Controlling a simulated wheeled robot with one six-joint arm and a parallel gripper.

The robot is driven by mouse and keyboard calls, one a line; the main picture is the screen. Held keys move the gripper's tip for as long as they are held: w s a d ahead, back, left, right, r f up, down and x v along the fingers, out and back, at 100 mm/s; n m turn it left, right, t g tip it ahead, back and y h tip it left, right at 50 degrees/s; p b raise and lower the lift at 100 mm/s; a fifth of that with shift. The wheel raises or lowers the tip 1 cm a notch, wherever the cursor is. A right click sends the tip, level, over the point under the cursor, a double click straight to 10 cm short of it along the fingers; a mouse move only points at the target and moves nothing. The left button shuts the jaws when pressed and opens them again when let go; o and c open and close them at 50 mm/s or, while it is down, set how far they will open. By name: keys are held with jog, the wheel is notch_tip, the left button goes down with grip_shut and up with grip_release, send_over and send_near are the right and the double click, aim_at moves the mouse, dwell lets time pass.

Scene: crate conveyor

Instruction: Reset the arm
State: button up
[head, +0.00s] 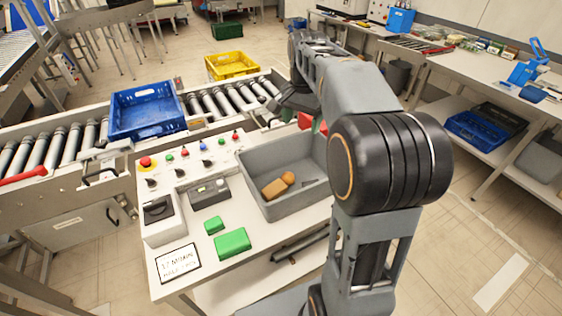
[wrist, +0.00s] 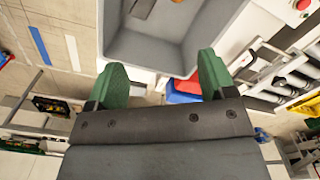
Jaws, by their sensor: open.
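My gripper (wrist: 162,77) shows in the wrist view with two green fingers spread wide apart and nothing between them. In the head view my arm reaches up and away from me, then bends down past the far side of the grey tray. The gripper's fingertips are mostly hidden there behind my arm. In the wrist view the grey tray (wrist: 148,52) lies just beyond the fingers, with a gap I cannot judge. The grey tray also shows in the head view (head: 301,205), on the white control table.
A wooden-coloured item (head: 277,188) lies in the grey tray. Red blocks (head: 305,121) are by its far edge. Two green blocks (head: 232,243) sit at the table's front. A blue crate (head: 146,112) stands on the roller conveyor (head: 207,103); a yellow crate (head: 231,65) is behind it.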

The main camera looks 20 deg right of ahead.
jog(key=s+a+f+n+t, duration=0.2)
jog(key=s+a+f+n, duration=0.2)
jog(key=s, duration=0.4)
jog(key=s+a+f+n+t, duration=0.2)
jog(key=s+a+n, duration=0.3)
jog(key=s, duration=0.3)
jog(key=shift+a+f+n, duration=0.15)
jog(key=shift+f+n, duration=0.65)
jog(key=shift+f, duration=0.1)
dwell(1.7)
